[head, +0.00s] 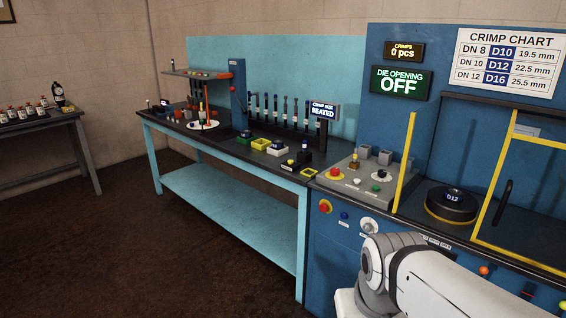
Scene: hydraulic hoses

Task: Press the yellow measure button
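A small yellow spot (290,162) shows at the front right of the turquoise bench, beside a dark upright device (304,151) with a yellow part. It may be the yellow measure button, but it is too small to tell, and no label on it can be read. A display (322,111) reading "CRIMP SIZE SEATED" stands just behind. My white and grey arm is at the lower right, in front of the blue machine. My gripper is out of view, so its place and opening cannot be seen.
The blue crimp machine (335,240) has a sloped control panel (362,190) with several buttons, and yellow guard frames (405,160). The turquoise bench (225,214) carries a hose rack, trays and tools. A side table (50,122) with bottles stands far left. Open floor lies at front left.

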